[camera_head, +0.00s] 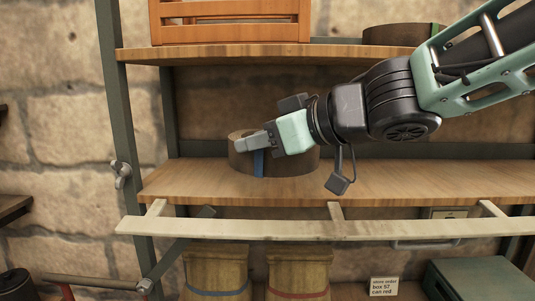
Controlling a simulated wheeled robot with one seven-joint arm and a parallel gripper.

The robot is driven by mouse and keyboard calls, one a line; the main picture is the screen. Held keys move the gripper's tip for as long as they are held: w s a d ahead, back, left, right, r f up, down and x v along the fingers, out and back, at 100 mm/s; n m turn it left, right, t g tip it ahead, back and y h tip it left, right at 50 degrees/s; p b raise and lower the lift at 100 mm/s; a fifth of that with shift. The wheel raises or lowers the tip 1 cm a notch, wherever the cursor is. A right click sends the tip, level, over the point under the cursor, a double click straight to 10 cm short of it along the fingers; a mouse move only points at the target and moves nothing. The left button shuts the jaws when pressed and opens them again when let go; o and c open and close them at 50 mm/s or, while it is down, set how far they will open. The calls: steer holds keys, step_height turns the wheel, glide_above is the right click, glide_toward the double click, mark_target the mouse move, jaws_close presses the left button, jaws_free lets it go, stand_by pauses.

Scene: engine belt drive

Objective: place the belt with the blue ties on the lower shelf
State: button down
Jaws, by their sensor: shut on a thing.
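A dark brown coiled belt with a blue tie (291,163) sits on the wooden lower shelf (390,185), toward its left half. The blue tie shows on the front of the coil. My gripper (248,145) reaches in from the right and is shut on the near upper rim of this belt. The gripper and wrist hide part of the coil's top and right side. The coil appears to stand flat on the shelf boards.
An upper shelf (235,54) above carries an orange wooden crate (230,33) and another dark coil (395,35) with a green tie. A pale rail (300,229) runs before the lower shelf. Sacks (216,270) and a green case (480,281) stand below. The shelf's right part is clear.

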steer(key=w+p, duration=0.4)
steer(key=w, duration=0.8)
steer(key=f, duration=0.6)
steer(key=shift+s+d+f, duration=0.2)
steer(key=shift+s, duration=0.05)
steer(key=shift+w, duration=0.1)
steer(key=shift+f, duration=0.3)
steer(key=c, duration=1)
jaws_free()
steer(key=shift+w+f, duration=0.1)
steer(key=shift+o, duration=0.2)
steer(key=shift+d, duration=0.15)
steer(key=b+v, duration=0.2)
steer(key=v, duration=1)
